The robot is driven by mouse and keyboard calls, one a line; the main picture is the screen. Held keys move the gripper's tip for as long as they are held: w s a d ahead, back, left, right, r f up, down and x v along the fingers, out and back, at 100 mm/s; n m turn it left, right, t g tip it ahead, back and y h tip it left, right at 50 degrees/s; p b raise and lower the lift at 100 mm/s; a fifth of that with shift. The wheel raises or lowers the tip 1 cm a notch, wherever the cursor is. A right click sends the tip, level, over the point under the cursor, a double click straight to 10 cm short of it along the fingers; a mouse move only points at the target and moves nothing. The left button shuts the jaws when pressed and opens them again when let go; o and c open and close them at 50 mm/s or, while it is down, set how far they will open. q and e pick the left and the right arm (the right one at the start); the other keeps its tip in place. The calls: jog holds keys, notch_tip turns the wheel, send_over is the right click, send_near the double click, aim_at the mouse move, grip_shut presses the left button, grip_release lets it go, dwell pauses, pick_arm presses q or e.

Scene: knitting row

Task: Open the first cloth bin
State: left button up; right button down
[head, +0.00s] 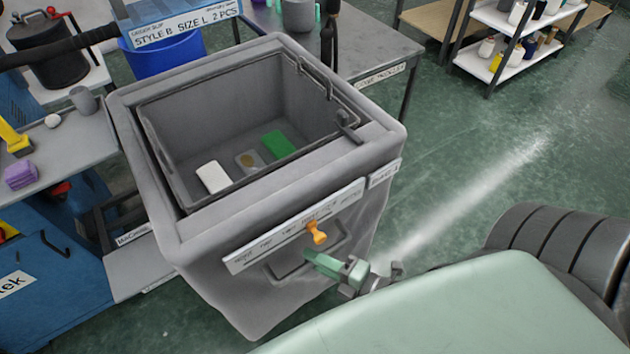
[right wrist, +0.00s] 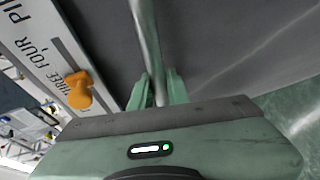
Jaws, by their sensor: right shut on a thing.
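The grey cloth bin (head: 385,140) stands in the middle of the head view, its top open. Inside lie a white block (head: 213,177), a grey piece with a tan spot (head: 249,162) and a green block (head: 278,146). A grey bar handle (head: 284,272) is on its front, below a label strip (head: 250,257). My right gripper (head: 330,264) is at this handle. In the right wrist view, the green fingers (right wrist: 157,92) are shut on the handle bar (right wrist: 145,38). My left gripper is out of view.
An orange peg (head: 316,233) sticks out from the label strip, close above my right gripper. Benches stand left (head: 60,155) and behind (head: 385,50). A blue bucket (head: 165,60) is behind the bin. Green floor (head: 470,150) is clear to the right.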

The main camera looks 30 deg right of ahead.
jog(key=shift+f, duration=0.1)
jog(key=c, duration=1.4)
grip_release()
jog(key=shift+o, duration=0.2)
jog(key=b+v, duration=0.1)
jog(key=v, duration=0.7)
jog(key=shift+w, duration=0.1)
